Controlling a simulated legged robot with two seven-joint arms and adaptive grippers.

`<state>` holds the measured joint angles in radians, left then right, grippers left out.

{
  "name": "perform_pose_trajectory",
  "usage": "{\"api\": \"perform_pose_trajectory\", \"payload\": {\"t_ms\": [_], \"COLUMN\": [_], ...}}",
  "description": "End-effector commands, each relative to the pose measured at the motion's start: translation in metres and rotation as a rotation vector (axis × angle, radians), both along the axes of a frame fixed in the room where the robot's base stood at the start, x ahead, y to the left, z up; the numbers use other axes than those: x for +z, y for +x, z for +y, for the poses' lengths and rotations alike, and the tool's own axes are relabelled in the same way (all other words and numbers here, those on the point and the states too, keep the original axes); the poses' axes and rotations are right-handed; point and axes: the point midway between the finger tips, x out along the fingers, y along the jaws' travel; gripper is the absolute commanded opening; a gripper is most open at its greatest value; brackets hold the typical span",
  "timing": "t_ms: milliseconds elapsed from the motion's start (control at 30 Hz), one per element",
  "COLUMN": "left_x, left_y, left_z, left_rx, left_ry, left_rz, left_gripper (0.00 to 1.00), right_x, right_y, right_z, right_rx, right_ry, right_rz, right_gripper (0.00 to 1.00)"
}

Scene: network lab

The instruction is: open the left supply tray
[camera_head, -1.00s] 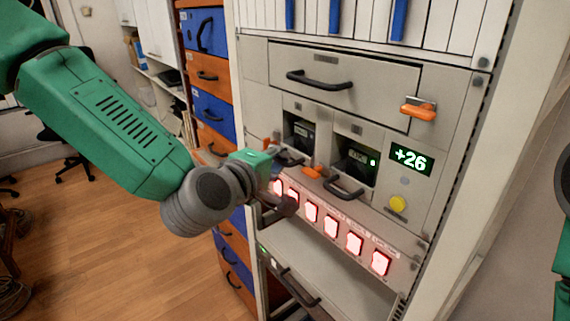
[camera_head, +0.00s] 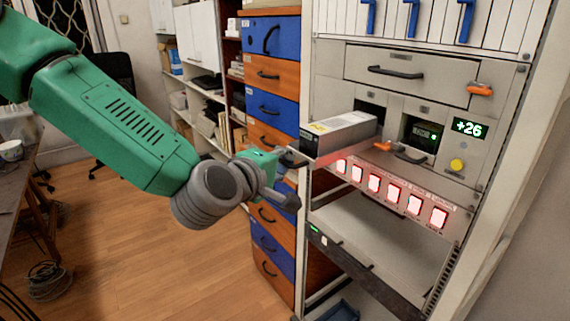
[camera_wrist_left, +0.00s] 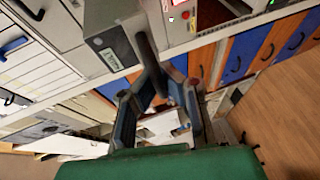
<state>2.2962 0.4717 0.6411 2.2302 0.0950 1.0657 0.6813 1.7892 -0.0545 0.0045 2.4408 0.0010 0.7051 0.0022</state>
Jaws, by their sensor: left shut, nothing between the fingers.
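The left supply tray (camera_head: 345,138) is a grey box pulled well out of its bay in the rack. It also shows in the left wrist view (camera_wrist_left: 110,42), with its dark handle (camera_wrist_left: 147,48) in front of the fingers. My left gripper (camera_head: 290,180) is at the tray's front end, close to the handle (camera_head: 293,157). It is shut and empty; whether it touches the handle I cannot tell. An orange latch (camera_head: 382,146) sits beside the tray. The right supply tray (camera_head: 420,133) is inside its bay. My right gripper is out of view.
A row of lit red buttons (camera_head: 374,183) runs below the bays. A wide drawer (camera_head: 430,73) with a black handle is closed above. A green display (camera_head: 469,128) reads +26. A blue and orange drawer cabinet (camera_head: 272,80) stands left of the rack. Open floor lies below my arm.

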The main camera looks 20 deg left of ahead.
Motion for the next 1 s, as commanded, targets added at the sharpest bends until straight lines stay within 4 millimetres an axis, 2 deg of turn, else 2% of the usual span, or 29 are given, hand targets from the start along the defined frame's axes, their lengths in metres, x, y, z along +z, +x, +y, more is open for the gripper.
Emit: {"api": "perform_pose_trajectory", "payload": {"t_ms": [433,467,500,533,867,1000], "left_x": [0.000,0.000,0.000,0.001,0.002,0.004], "left_y": [0.001,0.001,0.001,0.000,-0.004,-0.017], "left_z": [0.003,0.003,0.003,0.003,0.001,0.005], "left_rx": [0.008,0.008,0.008,0.008,0.001,0.000], "left_ry": [-0.001,-0.001,-0.002,-0.002,-0.001,-0.001], "left_rz": [0.000,0.000,-0.001,-0.001,-0.002,-0.001], "left_gripper": [0.00,0.10,0.24,0.29,0.29,0.29], "right_x": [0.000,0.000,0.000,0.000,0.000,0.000], "right_y": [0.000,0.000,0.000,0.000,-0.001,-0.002], "right_z": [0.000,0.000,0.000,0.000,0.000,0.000], "right_rx": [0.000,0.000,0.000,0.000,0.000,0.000], "right_ry": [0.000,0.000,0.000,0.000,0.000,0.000], "right_rz": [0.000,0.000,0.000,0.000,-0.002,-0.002], "right_gripper": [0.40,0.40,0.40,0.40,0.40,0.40]}}
